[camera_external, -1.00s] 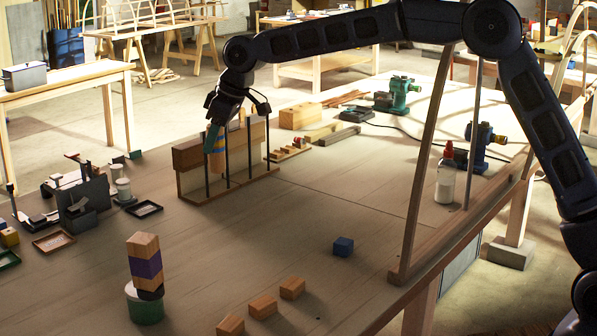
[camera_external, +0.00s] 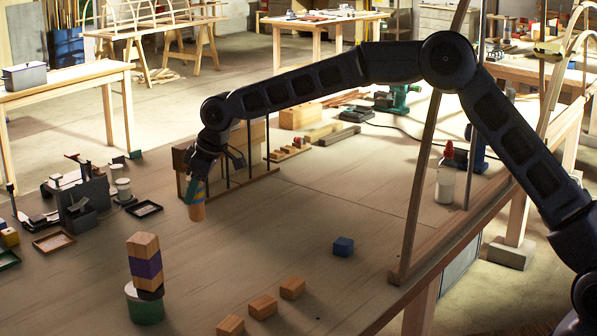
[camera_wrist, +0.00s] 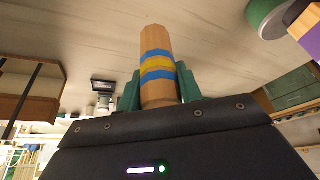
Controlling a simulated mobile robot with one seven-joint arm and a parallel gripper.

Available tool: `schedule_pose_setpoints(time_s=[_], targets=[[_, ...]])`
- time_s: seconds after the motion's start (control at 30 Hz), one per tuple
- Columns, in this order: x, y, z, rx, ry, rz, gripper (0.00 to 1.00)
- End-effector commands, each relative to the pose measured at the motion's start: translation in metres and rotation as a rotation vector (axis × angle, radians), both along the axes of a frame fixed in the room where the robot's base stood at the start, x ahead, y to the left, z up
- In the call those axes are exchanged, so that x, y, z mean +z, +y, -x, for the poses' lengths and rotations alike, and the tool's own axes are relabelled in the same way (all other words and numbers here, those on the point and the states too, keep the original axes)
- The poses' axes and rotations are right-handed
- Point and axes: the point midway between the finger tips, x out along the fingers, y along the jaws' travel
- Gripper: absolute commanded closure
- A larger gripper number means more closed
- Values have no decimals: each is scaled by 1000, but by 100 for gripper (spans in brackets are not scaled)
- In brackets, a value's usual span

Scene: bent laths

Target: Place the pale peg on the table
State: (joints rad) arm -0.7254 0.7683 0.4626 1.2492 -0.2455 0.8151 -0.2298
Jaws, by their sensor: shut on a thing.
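The pale peg (camera_external: 197,212) is a light wooden cylinder with blue and yellow bands. My gripper (camera_external: 197,186) is shut on it and holds it roughly upright, in front of the wooden rack. In the external view its lower end is at or close above the table (camera_external: 300,215); I cannot tell if it touches. In the wrist view the peg (camera_wrist: 157,65) sits between the two green fingers (camera_wrist: 158,88), its bands in plain view and its far end pointing toward the table surface.
The wooden rack (camera_external: 250,166) with dark upright rods stands just behind my gripper. A block stack (camera_external: 145,258) stands on a green tin (camera_external: 145,306) in front. Table between is clear.

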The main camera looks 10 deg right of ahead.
Motion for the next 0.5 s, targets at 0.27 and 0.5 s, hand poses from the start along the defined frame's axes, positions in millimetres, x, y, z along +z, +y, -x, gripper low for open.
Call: schedule_pose_setpoints(time_s=[0.27,0.5], targets=[[-57,0,0,-1,2,1,89],[-75,0,0,-1,0,0,89]])
